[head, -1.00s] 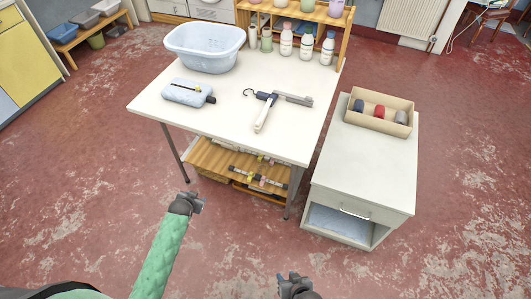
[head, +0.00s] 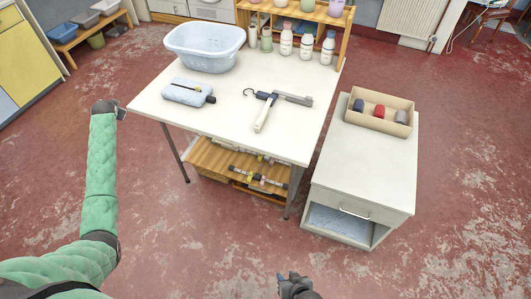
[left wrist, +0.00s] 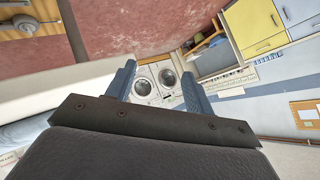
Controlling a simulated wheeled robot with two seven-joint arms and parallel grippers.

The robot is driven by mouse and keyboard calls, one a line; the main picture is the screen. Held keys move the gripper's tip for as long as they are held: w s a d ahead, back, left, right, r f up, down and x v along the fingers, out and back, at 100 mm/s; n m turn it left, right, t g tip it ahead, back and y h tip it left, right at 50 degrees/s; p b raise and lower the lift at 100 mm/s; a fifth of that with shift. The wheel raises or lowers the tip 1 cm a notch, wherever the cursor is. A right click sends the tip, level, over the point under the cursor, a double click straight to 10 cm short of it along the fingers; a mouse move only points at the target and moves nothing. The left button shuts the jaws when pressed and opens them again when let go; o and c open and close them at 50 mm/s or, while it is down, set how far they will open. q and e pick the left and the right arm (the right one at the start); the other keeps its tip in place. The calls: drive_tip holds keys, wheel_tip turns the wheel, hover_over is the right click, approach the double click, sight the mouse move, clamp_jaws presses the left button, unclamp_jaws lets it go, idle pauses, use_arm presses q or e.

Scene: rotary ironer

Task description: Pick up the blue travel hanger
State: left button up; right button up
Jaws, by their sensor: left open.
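A folding travel hanger (head: 267,97) lies on the white table, with a dark blue middle, a dark hook to the left, a grey arm to the right and a white arm toward the front. My left gripper (head: 121,113) is just off the table's left corner, well left of the hanger. In the left wrist view its two blue-grey fingers (left wrist: 160,88) are apart with nothing between them. The hanger is not seen in that view. My right gripper (head: 291,281) is low at the bottom edge, far from the table and small; its jaw state is unclear.
The table (head: 215,120) also holds a pale blue basin (head: 205,48), a light blue pouch-like item (head: 187,92) and several bottles (head: 307,46) at the back. A white cabinet (head: 365,170) with a box of rolls (head: 352,121) stands right. The table's front is clear.

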use_arm(q)
drive_tip(key=w+a+r, duration=0.4)
drive_tip(key=a+r, duration=0.1)
drive_tip(key=r, duration=0.2)
drive_tip(key=w+d+r+m+h, duration=0.1)
drive_tip(key=w+d+r, duration=0.25)
drive_tip(key=w, duration=0.25)
drive_tip(key=w+d+r+m+g+h, duration=0.2)
drive_tip(key=w+d+m, duration=0.2)
drive_tip(key=d, duration=0.9)
drive_tip(key=w+d+r+m+g+h, duration=0.1)
drive_tip(key=w+d+r+m+h, duration=0.2)
drive_tip(key=d, duration=1)
drive_tip(key=w+d+r+m+g, duration=0.2)
drive_tip(key=w+d+m, duration=0.3)
drive_tip(key=d, duration=0.8)
drive_tip(key=m+g+y, duration=0.1)
drive_tip(key=m+g, duration=0.3)
drive_tip(key=m, duration=0.2)
hover_over(266, 94)
drive_tip(key=f, duration=1.1)
drive_tip(key=shift+w+a+f, duration=0.15)
drive_tip(key=shift+w+f, duration=0.05)
drive_tip(key=shift+w, duration=0.05)
drive_tip(key=shift+s+f, duration=0.2)
drive_tip(key=shift+f, duration=3.05)
